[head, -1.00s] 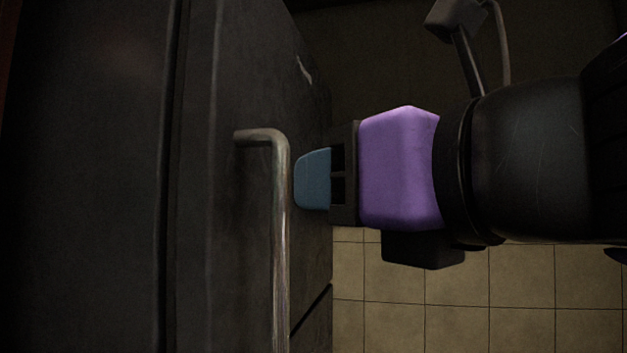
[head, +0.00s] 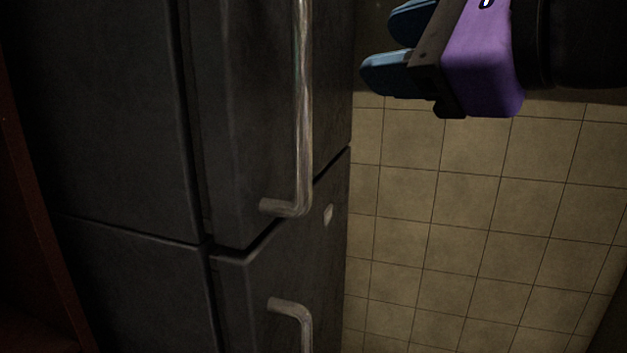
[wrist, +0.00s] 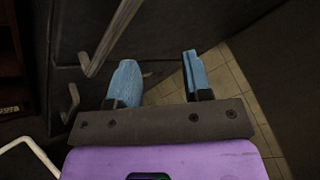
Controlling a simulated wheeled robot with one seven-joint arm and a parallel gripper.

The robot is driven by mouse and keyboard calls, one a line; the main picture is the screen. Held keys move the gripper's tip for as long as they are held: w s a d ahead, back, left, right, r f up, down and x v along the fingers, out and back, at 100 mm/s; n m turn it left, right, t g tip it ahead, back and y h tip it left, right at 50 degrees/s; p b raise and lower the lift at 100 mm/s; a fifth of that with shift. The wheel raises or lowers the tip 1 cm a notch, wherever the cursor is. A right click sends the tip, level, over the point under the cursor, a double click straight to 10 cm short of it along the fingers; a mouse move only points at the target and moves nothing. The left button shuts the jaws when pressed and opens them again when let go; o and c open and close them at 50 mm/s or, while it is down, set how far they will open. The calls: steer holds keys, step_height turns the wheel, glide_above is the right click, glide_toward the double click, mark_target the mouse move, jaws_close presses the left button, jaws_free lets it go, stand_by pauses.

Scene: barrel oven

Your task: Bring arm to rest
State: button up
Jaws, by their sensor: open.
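My gripper (head: 385,45) is at the top right of the head view, with a purple body and blue fingers. The fingers are apart with nothing between them. It is to the right of a dark fridge-like cabinet (head: 110,140) and clear of its upper handle (head: 304,110). In the wrist view my gripper (wrist: 160,78) shows both blue fingers spread. The upper handle (wrist: 108,40) is left of the fingers there, not held.
A lower handle (head: 300,318) sits on the lower door (head: 285,270). It also shows in the wrist view (wrist: 72,103). Both doors look shut. Tiled floor (head: 470,220) to the right is clear. A reddish-brown edge (head: 40,220) stands at the far left.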

steer(key=d+f+n+g+h, duration=0.8)
steer(key=d+f+n, duration=1)
steer(key=d, duration=0.5)
step_height(320, 180, down, 2)
steer(key=shift+s+f+n+h, duration=0.1)
steer(key=shift+s+n+h, duration=0.3)
steer(key=shift+h, duration=0.7)
